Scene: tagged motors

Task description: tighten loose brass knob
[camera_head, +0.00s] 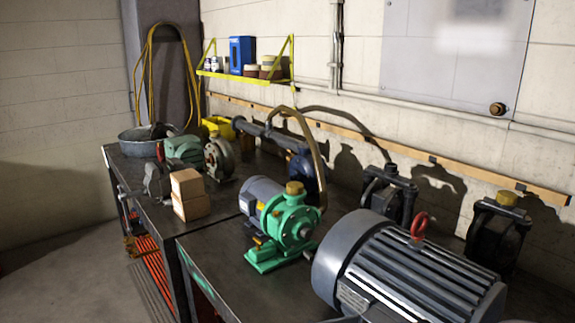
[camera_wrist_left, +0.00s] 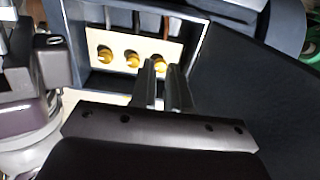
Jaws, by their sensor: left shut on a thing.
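In the left wrist view, three brass knobs sit in a row on a pale panel (camera_wrist_left: 171,50) inside a dark frame: a left knob (camera_wrist_left: 105,55), a middle knob (camera_wrist_left: 132,58) and a right knob (camera_wrist_left: 157,61). My left gripper (camera_wrist_left: 164,66) reaches toward the panel from below. Its two dark fingers are close together at the right knob and shut on it; the fingers hide part of this knob. I cannot tell from the picture which knob is loose. The head view shows neither gripper and not this panel. My right gripper is not in view.
In the head view, a dark workbench (camera_head: 205,262) carries a green pump (camera_head: 290,222), a large grey motor (camera_head: 405,270) and two wooden blocks (camera_head: 188,192). A yellow shelf (camera_head: 245,77) hangs on the wall behind. The floor at the left is clear.

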